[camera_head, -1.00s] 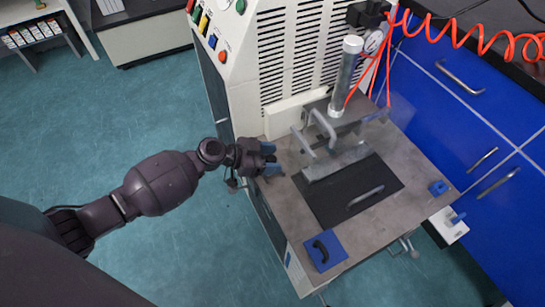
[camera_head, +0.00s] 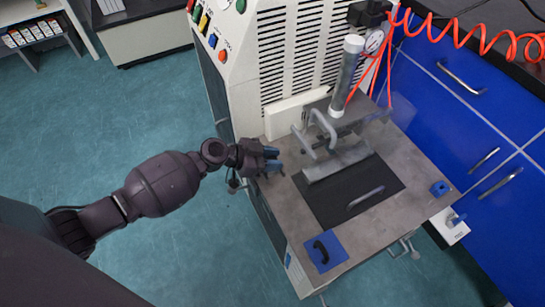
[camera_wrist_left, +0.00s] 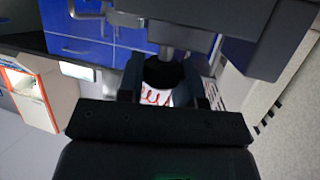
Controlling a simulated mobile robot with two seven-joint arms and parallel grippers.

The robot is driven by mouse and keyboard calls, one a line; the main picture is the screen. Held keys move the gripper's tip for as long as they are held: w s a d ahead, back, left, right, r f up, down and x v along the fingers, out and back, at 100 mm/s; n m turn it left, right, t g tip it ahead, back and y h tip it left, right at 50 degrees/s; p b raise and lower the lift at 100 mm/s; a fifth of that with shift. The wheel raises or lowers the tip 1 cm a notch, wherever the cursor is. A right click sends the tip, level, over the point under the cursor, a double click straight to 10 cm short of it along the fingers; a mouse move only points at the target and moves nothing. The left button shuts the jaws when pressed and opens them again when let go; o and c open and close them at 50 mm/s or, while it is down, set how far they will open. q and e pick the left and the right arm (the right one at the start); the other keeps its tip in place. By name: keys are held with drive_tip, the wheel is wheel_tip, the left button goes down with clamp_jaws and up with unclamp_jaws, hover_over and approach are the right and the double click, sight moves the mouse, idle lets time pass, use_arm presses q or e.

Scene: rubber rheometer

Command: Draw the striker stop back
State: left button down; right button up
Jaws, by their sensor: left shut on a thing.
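My left gripper (camera_head: 274,161) is at the left edge of the machine's grey worktop (camera_head: 285,205), beside the press. In the left wrist view a black round knob (camera_wrist_left: 163,74) on a short grey rod (camera_wrist_left: 167,53) sits between the fingers of this gripper (camera_wrist_left: 163,92). The fingers are shut on the knob, which looks like the striker stop. In the head view the hand hides the knob. My right gripper is in neither view.
Metal handles (camera_head: 323,128) and a clear plate stand on the worktop right of my gripper. A black mat (camera_head: 325,205) and a blue pad (camera_head: 335,258) with a black handle lie nearer the front. Blue cabinets (camera_head: 440,105) stand at the right. Open floor lies left.

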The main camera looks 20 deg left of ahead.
use_arm(q)
drive_tip(key=shift+s+d+f, duration=0.25)
drive_tip(key=shift+d+r, duration=0.1)
drive_tip(key=shift+r, duration=0.05)
drive_tip(key=c, duration=0.8)
unclamp_jaws()
drive_tip(key=shift+r, duration=0.1)
drive_tip(key=shift+s+a+r, duration=0.2)
drive_tip(key=shift+s+a, duration=0.05)
drive_tip(key=shift+a, duration=0.15)
drive_tip(key=v, duration=0.9)
drive_tip(key=shift+s+a+r+p, duration=0.1)
drive_tip(key=shift+s+a+p, duration=0.15)
drive_tip(key=shift+s+p, duration=0.1)
